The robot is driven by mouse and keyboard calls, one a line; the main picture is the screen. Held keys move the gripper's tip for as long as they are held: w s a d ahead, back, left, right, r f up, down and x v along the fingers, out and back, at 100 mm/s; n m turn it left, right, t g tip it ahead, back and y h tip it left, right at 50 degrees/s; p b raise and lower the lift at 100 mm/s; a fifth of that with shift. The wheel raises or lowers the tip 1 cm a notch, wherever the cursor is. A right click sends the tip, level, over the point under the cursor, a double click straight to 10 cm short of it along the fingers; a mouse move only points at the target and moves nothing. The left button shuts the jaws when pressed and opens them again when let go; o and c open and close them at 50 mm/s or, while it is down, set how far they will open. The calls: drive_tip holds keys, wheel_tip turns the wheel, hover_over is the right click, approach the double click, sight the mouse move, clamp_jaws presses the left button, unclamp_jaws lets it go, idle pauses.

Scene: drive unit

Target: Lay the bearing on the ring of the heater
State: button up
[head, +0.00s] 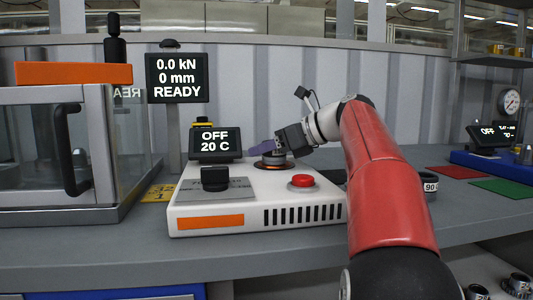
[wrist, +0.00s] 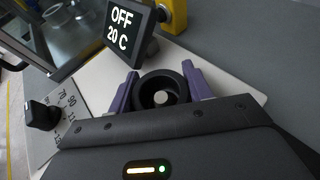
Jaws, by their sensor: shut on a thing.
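The bearing, a thick dark ring (wrist: 160,75), sits between the two purple fingers of my gripper (wrist: 160,92) in the wrist view. The fingers are shut on its left and right sides. Through its hole I see a small pale disc. In the head view my gripper (head: 268,147) is over the heater (head: 250,205), a white box with a red button. The bearing (head: 274,155) shows there as a small dark piece just above the heater's round ring (head: 273,164). I cannot tell whether it touches the ring, which is mostly hidden.
The heater display (head: 215,142) reads OFF, 20 C and stands close left of my gripper. A black knob (head: 215,179) and red button (head: 303,181) rise from the heater top. A glazed press cabinet (head: 60,140) stands at left. Red and green mats (head: 452,171) lie at right.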

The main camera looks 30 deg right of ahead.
drive_tip(key=shift+f, duration=0.1)
drive_tip(key=o, duration=1.3)
drive_tip(key=shift+c, duration=0.2)
drive_tip(key=shift+s+d+r, duration=0.2)
drive_tip(key=shift+r, duration=0.05)
drive_tip(key=p+v, duration=0.2)
drive_tip(key=v, duration=0.8)
drive_tip(key=shift+s+d+r+p, duration=0.15)
drive_tip(key=shift+s+r+p, duration=0.05)
drive_tip(key=shift+r+p, duration=0.1)
drive_tip(key=shift+s+d, duration=0.25)
drive_tip(key=shift+s, duration=0.1)
